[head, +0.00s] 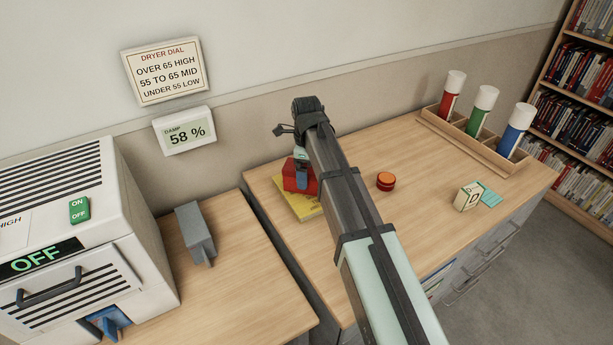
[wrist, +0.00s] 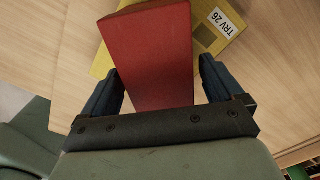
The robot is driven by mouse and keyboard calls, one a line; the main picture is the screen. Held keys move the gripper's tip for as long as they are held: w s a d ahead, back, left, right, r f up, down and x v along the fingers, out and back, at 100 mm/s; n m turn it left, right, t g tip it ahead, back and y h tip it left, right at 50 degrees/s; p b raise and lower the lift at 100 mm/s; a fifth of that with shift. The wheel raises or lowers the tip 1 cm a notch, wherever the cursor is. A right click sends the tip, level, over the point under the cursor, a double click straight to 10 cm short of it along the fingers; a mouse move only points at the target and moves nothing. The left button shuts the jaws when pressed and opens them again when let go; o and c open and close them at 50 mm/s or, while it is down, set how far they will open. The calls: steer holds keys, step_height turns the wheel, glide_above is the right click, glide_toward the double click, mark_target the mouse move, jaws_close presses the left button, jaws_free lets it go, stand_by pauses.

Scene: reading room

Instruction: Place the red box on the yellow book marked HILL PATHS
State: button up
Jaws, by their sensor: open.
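The red box (head: 291,182) appears to rest on the yellow book (head: 309,211) at the left part of the right-hand table. In the wrist view the red box (wrist: 155,55) stands between my fingers, with the yellow book (wrist: 207,38) under and behind it. A label reading TRV 26 shows on the book; the title HILL PATHS is not visible. My gripper (wrist: 160,78) is open, one finger on each side of the box, with small gaps showing. In the head view my gripper (head: 302,172) is partly hidden by my arm.
An orange-red round container (head: 386,181), a cream box (head: 468,196) and a teal card (head: 491,197) lie to the right. A wooden rack (head: 464,140) holds three capped tubes behind. A grey block (head: 195,234) and a white dryer (head: 75,220) stand left, across a gap between tables.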

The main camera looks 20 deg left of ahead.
step_height(320, 180, up, 10)
steer(key=shift+f, duration=0.25)
